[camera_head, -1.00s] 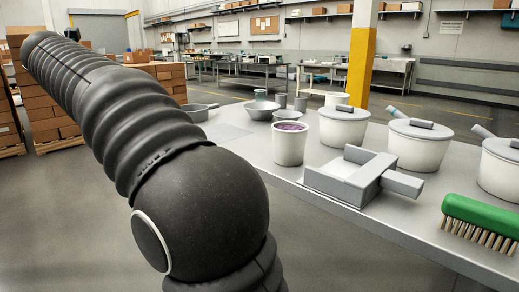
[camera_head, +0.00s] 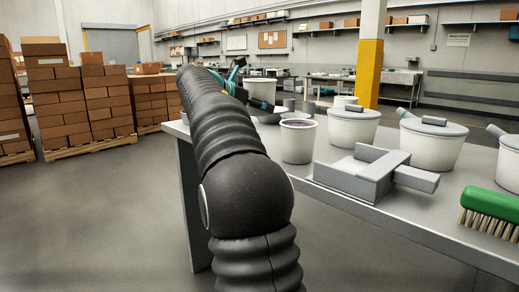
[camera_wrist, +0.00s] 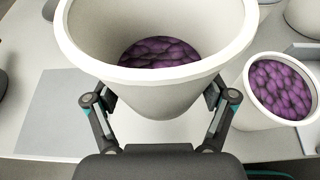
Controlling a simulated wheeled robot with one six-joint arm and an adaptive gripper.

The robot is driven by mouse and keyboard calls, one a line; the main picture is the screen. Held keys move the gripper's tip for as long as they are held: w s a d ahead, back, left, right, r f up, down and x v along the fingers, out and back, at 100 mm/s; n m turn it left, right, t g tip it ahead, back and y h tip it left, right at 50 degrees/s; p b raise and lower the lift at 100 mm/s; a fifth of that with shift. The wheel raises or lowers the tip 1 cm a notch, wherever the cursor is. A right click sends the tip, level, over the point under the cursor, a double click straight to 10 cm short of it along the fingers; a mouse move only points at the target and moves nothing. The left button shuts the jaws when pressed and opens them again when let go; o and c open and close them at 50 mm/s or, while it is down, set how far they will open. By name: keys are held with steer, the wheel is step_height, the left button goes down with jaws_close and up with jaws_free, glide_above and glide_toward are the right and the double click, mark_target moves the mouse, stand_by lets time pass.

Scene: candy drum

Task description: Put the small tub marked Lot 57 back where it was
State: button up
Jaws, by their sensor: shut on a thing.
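My gripper (camera_wrist: 160,102) is shut on a white tub (camera_wrist: 160,88) with purple candies in its bottom, in the wrist view. The fingers press on both sides of the tub, which stands roughly upright. No Lot 57 mark can be read on it. I cannot tell if its base touches the table. A second white tub (camera_wrist: 240,105) with purple candies stands to its right. A tub with purple contents also stands on the table in the head view (camera_head: 297,143).
A flat grey sheet (camera_wrist: 50,112) lies on the table left of the held tub. A grey open-topped block (camera_head: 360,175), large lidded tubs (camera_head: 352,127) and a green brush (camera_head: 492,210) stand along the table to the right. Stacked cartons (camera_head: 60,95) are on the floor at left.

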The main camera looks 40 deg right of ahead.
step_height(320, 180, down, 10)
steer(key=b, duration=0.3)
steer(key=shift+r, duration=0.15)
steer(key=o, duration=1.4)
steer(key=shift+f, duration=0.2)
steer(key=shift+r, duration=0.2)
steer(key=shift+a+r, duration=0.15)
steer(key=shift+a, duration=0.2)
steer(key=p+v, duration=0.1)
steer(key=v, duration=1)
steer(key=shift+a, duration=0.15)
